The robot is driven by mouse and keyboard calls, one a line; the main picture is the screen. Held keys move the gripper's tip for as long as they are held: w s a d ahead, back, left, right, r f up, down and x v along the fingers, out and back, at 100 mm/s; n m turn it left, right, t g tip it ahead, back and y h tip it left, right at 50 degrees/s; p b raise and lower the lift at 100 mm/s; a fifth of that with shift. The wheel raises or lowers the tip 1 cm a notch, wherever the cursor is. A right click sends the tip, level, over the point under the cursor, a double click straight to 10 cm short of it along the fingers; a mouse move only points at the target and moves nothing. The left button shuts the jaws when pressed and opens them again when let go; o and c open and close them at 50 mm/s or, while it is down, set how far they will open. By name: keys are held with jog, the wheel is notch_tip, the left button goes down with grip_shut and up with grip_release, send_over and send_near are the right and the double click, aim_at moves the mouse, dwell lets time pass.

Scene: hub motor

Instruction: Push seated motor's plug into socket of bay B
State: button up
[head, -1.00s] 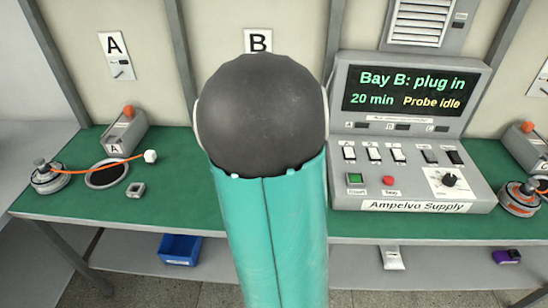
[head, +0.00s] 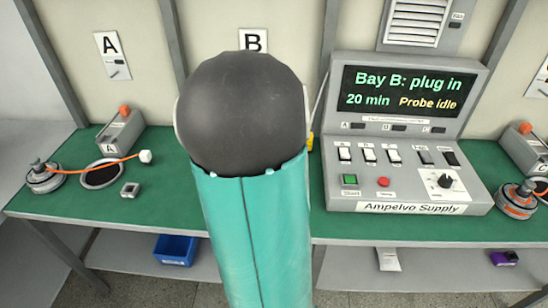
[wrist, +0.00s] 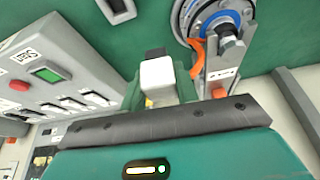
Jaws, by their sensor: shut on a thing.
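In the wrist view, my gripper (wrist: 160,92) is shut on a white plug (wrist: 157,74), with its green fingers on either side. A small dark piece shows just past the plug. The motor (wrist: 207,18), with a blue ring and a dark shaft, sits beyond and to the right. Its orange cable (wrist: 197,52) curves down beside the grey bay block (wrist: 215,68), which carries a white label and an orange knob. The block is right of the plug; I cannot tell whether plug and socket touch. In the head view my arm hides the gripper, plug and most of bay B under its sign (head: 253,41).
The supply console (head: 405,150) stands right of my arm; its screen reads "Bay B: plug in". It is close on the left in the wrist view (wrist: 55,85). Bay A's block (head: 120,132), another motor (head: 43,176) and a loose white plug (head: 145,156) lie left on the green bench.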

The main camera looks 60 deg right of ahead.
jog(key=m, duration=0.1)
jog(key=s+m+g, duration=0.1)
jog(key=m, duration=0.2)
jog(key=shift+s+h, duration=0.25)
jog(key=shift+h, duration=0.05)
jog(key=shift+s+a+f+m+g+y, duration=0.1)
jog(key=shift+s+f+m+g+y, duration=0.5)
jog(key=shift+f+m, duration=1.2)
jog(key=shift+s+d+f+m+g+y, duration=0.2)
jog(key=shift+s+f+m+g, duration=0.75)
jog(key=shift+m, duration=1.6)
jog(key=shift+s+a+f+m+g+y, duration=0.2)
jog(key=shift+s+f+m+g+y, duration=0.45)
jog(key=shift+f+m, duration=1.15)
jog(key=shift+s+r+m, duration=0.1)
jog(key=shift+r+m, duration=0.2)
jog(key=shift+m, duration=0.05)
jog(key=shift+f, duration=0.5)
jog(key=shift+f, duration=0.15)
jog(key=shift+f, duration=0.3)
jog(key=shift+f, duration=0.6)
